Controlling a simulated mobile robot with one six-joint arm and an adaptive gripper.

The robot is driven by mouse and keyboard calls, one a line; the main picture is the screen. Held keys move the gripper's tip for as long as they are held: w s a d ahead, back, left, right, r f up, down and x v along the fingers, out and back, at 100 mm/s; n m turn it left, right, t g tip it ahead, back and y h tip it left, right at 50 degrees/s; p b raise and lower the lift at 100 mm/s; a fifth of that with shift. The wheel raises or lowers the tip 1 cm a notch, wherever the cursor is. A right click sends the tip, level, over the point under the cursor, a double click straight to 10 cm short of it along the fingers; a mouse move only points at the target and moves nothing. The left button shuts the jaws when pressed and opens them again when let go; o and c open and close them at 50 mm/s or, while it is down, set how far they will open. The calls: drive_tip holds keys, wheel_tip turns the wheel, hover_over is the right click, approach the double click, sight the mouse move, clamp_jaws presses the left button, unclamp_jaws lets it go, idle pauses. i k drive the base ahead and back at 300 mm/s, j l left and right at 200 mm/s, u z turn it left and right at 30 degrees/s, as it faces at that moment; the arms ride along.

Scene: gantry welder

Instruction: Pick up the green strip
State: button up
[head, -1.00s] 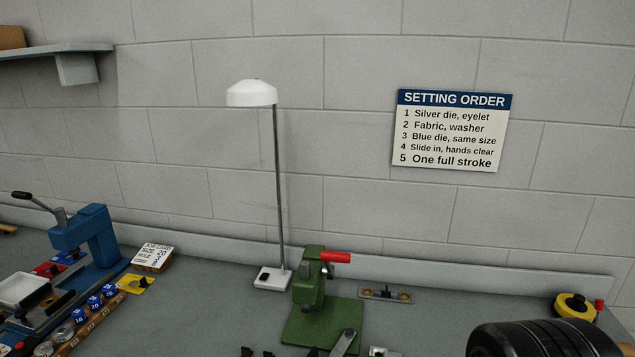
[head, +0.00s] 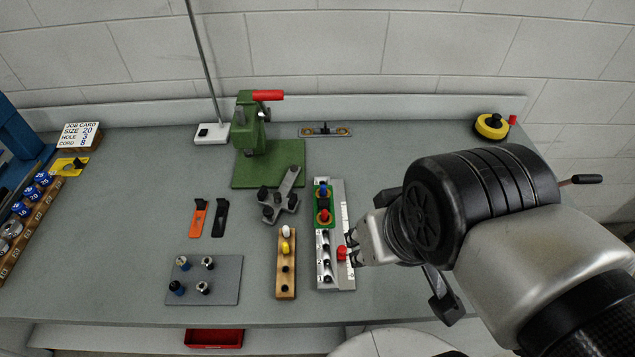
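A green strip (head: 316,204) lies on the far half of a long pale metal block (head: 337,195) in the head view. A blue knob (head: 323,190) and a red knob (head: 324,216) stand on or through the strip. My gripper (head: 349,252) is at the near right side of the block, nearer the front edge than the strip and apart from it. A small red piece (head: 342,253) shows right at the fingertips. The fingers are small and partly hidden, so I cannot tell whether they hold it.
A green press (head: 270,172) stands behind the block. A wooden holder (head: 286,285) with white and yellow pegs is to its left. A grey plate (head: 222,290) with several fittings lies farther left.

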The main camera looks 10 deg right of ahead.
sight(319, 204)
drive_tip(key=j+u, duration=0.5)
drive_tip(key=u, duration=0.15)
